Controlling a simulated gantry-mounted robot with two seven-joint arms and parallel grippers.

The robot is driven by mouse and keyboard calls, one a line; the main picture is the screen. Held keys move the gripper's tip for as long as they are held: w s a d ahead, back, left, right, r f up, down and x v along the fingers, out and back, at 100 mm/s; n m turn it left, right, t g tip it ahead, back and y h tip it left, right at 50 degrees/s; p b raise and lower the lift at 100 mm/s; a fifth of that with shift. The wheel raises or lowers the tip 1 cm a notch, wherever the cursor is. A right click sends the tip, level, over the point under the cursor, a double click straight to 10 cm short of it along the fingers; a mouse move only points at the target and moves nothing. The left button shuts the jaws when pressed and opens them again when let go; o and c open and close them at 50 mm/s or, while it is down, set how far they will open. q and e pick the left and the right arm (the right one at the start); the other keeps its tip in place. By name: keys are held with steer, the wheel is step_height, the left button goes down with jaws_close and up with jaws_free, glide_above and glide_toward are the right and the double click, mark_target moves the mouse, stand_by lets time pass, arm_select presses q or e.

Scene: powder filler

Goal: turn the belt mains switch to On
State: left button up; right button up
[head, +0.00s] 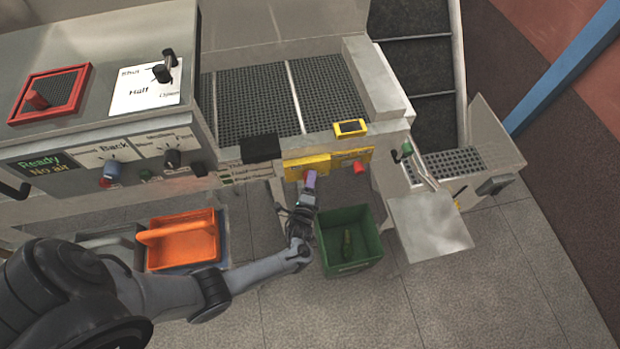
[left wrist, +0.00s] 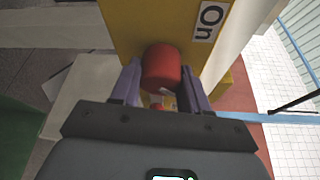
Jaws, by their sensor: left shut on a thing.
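The belt mains switch is a red knob (left wrist: 161,68) on a yellow panel (left wrist: 128,28), with a white "On" label (left wrist: 208,20) to its right in the left wrist view. My left gripper (left wrist: 160,88) has its purple fingers on either side of the knob and is shut on it. In the head view my left gripper (head: 309,182) is at the front of the yellow panel (head: 322,163), and it hides most of the knob there. A white mark shows on the knob's near side. My right gripper is not in view.
Another red knob (head: 359,167) sits just right of my gripper. A green crate (head: 350,268) stands on the floor below, and an orange basket (head: 182,240) is to the left. A grey box (head: 430,222) juts out on the right. Open floor lies in front.

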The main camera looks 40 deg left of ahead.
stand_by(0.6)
arm_select(q)
steer(key=o, duration=1)
steer(key=shift+w, duration=0.1)
steer(key=v, duration=1.1)
